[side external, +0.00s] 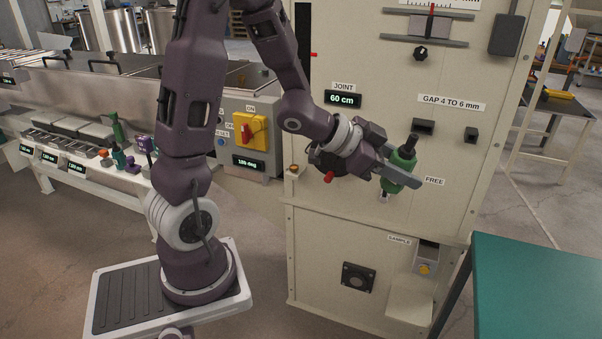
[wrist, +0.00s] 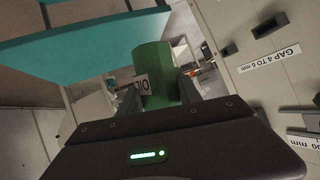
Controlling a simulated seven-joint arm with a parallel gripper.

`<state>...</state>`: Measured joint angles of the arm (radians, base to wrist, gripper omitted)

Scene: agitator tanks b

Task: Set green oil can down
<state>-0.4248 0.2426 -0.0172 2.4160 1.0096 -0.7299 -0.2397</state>
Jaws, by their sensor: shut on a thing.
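The green oil can (side external: 403,158) is held in my gripper (side external: 404,175), in front of the cream panel. It is slightly tilted, with a dark top pointing up and a small pale part showing below the fingers. In the wrist view the green can (wrist: 152,62) shows between the fingers, with an "OIL" label that appears upside down. My gripper (wrist: 167,92) is shut on it. The can is in the air; no surface touches it from below in the side view. The fingers hide part of its body.
The cream panel (side external: 330,225) stands close behind my gripper, with a "FREE" label (side external: 434,181) beside it. A teal table (side external: 540,285) is at the lower right. A low shelf (side external: 85,172) at left holds several small items. A yellow switch box (side external: 250,130) is behind my arm.

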